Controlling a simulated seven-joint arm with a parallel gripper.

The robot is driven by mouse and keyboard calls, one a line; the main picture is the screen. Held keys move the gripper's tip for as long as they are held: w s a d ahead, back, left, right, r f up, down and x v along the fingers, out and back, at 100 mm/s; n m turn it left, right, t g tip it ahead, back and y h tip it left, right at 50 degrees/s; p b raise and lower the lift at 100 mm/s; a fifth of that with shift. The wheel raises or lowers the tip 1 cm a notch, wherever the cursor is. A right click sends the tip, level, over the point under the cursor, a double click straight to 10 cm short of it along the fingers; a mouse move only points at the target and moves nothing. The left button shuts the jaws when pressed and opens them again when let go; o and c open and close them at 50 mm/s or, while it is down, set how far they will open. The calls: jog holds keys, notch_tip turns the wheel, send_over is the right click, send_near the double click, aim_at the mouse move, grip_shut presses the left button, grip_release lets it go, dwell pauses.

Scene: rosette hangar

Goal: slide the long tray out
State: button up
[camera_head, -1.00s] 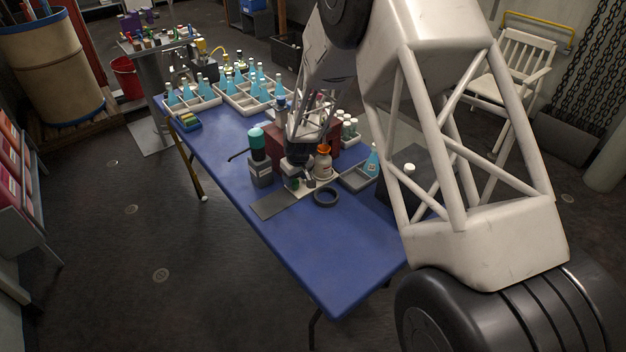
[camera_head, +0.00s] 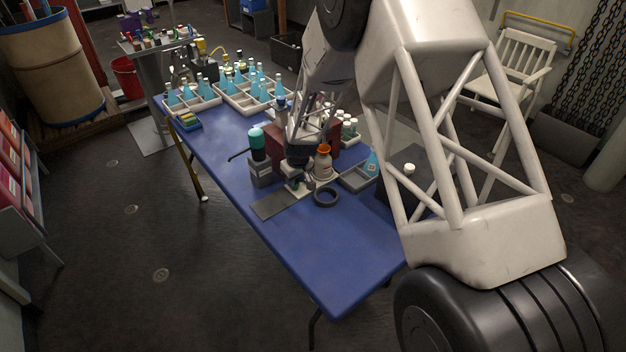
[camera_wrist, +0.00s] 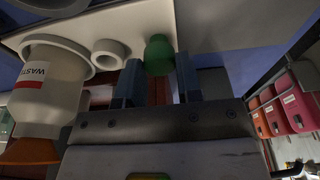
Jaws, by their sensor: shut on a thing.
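The long tray (camera_head: 313,187) is a flat cream strip lying on the blue table, with a dark grey flat section (camera_head: 270,206) at its front left end. In the wrist view the cream tray surface (camera_wrist: 130,22) fills the top. My gripper (camera_head: 297,180) is low over the tray. In the wrist view my gripper's fingers (camera_wrist: 160,68) stand on both sides of a small green knob-like piece (camera_wrist: 158,50) and are shut on it. A white waste bottle with an orange cap (camera_head: 323,164) stands on or beside the tray, right of my gripper; the wrist view shows its label (camera_wrist: 36,75).
A dark ring (camera_head: 326,197) lies just right of the tray. A teal-topped bottle (camera_head: 257,143) on a grey block is left of my gripper. A grey compartment tray (camera_head: 357,178) is to the right. The blue table's front (camera_head: 325,255) is clear.

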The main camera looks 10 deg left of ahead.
jog(key=shift+s+a, duration=4.9)
jog(key=o, duration=0.7)
jog(key=shift+r, duration=0.15)
notch_tip(320, 180, up, 7)
dwell(0.6)
dwell(0.5)
